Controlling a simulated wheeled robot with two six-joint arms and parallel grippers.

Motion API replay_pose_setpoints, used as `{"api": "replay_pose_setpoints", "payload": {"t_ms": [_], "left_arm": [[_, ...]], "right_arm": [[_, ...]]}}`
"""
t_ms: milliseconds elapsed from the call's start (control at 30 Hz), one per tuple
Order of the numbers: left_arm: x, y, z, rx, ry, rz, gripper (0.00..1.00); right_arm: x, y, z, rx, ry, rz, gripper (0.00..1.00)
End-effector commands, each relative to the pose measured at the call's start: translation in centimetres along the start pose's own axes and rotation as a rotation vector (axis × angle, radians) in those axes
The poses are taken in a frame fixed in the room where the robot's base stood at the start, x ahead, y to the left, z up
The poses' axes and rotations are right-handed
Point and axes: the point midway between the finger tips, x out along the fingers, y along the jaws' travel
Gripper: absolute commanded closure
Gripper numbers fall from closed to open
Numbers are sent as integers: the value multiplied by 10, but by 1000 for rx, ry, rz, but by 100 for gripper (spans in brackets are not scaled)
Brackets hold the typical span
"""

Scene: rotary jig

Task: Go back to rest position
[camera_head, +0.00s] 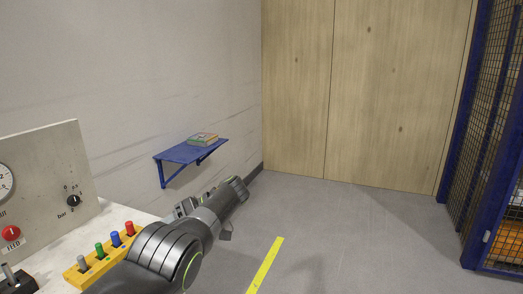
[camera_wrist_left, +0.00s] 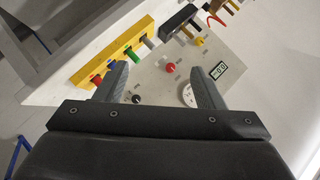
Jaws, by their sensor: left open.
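My left arm (camera_head: 175,250) comes in from the lower left in the head view and reaches out over the floor beside the bench. Its fingertips cannot be made out there. In the left wrist view my left gripper (camera_wrist_left: 160,80) is open, with its two fingers apart and nothing held between them. Beyond the fingers is a pale control panel (camera_wrist_left: 150,88) with knobs and a gauge. My right gripper is in neither view.
A yellow rack (camera_head: 80,275) with coloured pegs stands on the bench by the panel (camera_head: 50,155). A blue wall shelf (camera_head: 180,153) carries a book-like item (camera_head: 203,139). A blue mesh cage (camera_head: 485,130) stands right. The floor (camera_head: 340,240) in the middle is clear, with a yellow line (camera_head: 264,266).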

Motion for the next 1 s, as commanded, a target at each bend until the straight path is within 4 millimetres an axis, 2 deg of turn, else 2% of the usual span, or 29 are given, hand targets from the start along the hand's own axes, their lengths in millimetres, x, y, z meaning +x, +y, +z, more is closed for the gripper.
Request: {"api": "replay_pose_setpoints", "payload": {"t_ms": [133, 267, 367, 467, 567, 700, 767, 800, 867, 1000], "left_arm": [[25, 25, 14, 66, -10, 38, 38], [50, 52, 32, 135, -20, 80, 38], [73, 74, 49, 195, -30, 121, 38], [102, 100, 73, 265, -43, 170, 38], [140, 132, 109, 353, -63, 238, 38], [202, 176, 179, 482, -97, 363, 38], [228, 191, 212, 530, -110, 420, 38], [244, 200, 234, 559, -120, 457, 38], [268, 210, 269, 598, -132, 513, 38], [319, 224, 351, 666, -157, 638, 38]], "right_arm": [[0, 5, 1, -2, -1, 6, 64], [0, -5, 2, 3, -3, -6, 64], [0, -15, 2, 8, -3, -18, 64], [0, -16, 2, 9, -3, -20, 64], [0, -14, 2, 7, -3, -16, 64], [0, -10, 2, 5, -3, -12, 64], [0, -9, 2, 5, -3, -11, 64], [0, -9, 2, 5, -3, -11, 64], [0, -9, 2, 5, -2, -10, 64], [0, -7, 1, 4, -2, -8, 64]]}}
